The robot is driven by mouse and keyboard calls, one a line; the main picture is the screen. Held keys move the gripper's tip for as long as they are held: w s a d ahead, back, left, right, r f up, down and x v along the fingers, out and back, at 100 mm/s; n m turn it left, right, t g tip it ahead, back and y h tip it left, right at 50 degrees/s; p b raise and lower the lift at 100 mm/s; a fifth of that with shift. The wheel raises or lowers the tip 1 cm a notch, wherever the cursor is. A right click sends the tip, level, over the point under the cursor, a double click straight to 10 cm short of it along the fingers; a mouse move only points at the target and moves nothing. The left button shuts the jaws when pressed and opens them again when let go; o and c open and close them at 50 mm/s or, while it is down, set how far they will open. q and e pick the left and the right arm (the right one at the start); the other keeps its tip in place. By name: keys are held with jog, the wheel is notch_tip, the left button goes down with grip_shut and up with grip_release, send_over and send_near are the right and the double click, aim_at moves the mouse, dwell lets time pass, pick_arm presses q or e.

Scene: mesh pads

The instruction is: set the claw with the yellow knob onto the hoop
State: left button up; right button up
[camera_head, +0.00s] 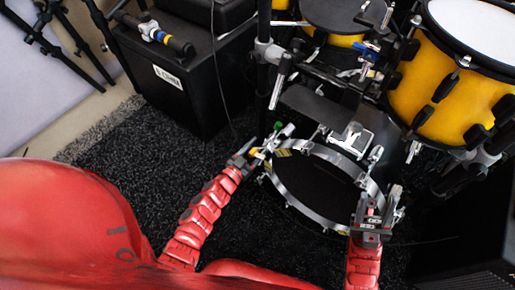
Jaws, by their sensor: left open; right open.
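The hoop (281,193) is the silver rim of the small drum standing low in the middle of the camera_head view. A small yellow knob (254,152) shows at the hoop's upper left edge, with its claw small and partly hidden there; I cannot tell how it sits on the rim. My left gripper (250,155) is open, right beside the yellow knob; I cannot tell whether they touch. My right gripper (377,207) is open at the hoop's right side, close to metal fittings, and hides part of the rim.
A small green-knobbed part (278,126) is near the hoop's upper left. A metal pedal-like fitting (352,137) stands at its top. Yellow drums (428,85) and stands crowd the upper right. A black box (185,85) is at upper left. Dark carpet (130,165) is free at left.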

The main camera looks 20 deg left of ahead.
pick_arm(q)
jog(key=shift+c, duration=0.3)
grip_shut()
jog(key=shift+r, duration=0.15)
jog(key=r+m, duration=0.1)
jog(key=m, duration=0.3)
jog(key=r+m, duration=0.2)
jog(key=m, duration=0.2)
jog(key=r+m+b, duration=0.1)
jog(key=r+m, duration=0.1)
jog(key=m, duration=0.2)
jog(key=shift+w+a+r+m, duration=0.1)
jog(key=shift+w+a+m, duration=0.1)
jog(key=shift+a+m, duration=0.15)
